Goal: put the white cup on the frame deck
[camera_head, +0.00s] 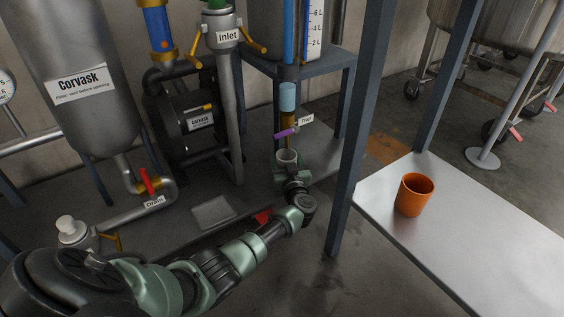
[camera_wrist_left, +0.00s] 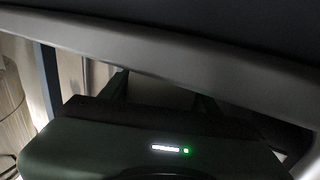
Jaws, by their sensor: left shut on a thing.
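The white cup (camera_head: 287,156) is upright below the outlet with the purple handle (camera_head: 287,132), near the right end of the grey frame deck (camera_head: 255,168). My left gripper (camera_head: 290,168) is shut on the cup from the near side and hides its lower part. I cannot tell whether the cup touches the deck. In the left wrist view my gripper body (camera_wrist_left: 150,145) fills the bottom, and a broad grey surface crosses the top; I cannot make out the cup there. My right gripper is not in view.
A blue post (camera_head: 358,130) rises just right of the cup. An orange cup (camera_head: 414,195) stands on a pale table (camera_head: 470,235) at right. A flat grey plate (camera_head: 213,212) lies on the deck. Pipes, a pump (camera_head: 188,118) and a tank (camera_head: 75,80) crowd the left.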

